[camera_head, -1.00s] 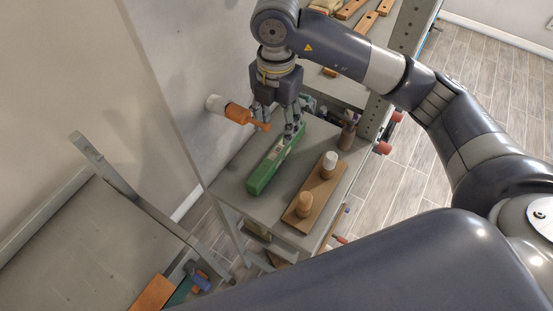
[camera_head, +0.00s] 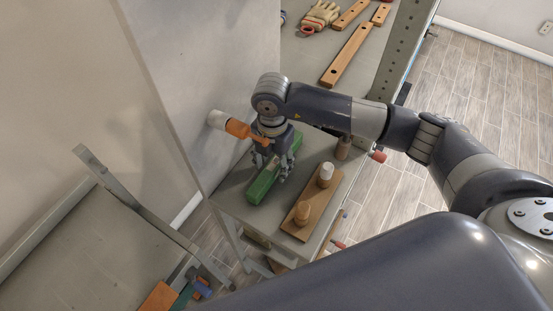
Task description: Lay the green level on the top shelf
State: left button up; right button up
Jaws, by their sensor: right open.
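The green level (camera_head: 263,186) lies on the grey top shelf (camera_head: 233,204) of the rack, running from near left to far right. My right gripper (camera_head: 277,172) is over its middle to far part, pointing down, with its fingers apart on either side of the level. The fingers hide part of the level, and I cannot tell whether they touch it. My left gripper is out of view.
A brush with an orange handle (camera_head: 239,129) sticks out beside my right gripper. A wooden board (camera_head: 299,227) with two pegs stands right of the level. A workbench (camera_head: 314,59) with wooden bars and a glove (camera_head: 319,16) is behind. A grey cart (camera_head: 85,255) is at lower left.

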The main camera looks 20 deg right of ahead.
jog(key=shift+f, duration=0.45)
grip_shut()
jog(key=shift+w+d+r, duration=0.1)
jog(key=shift+w, duration=0.05)
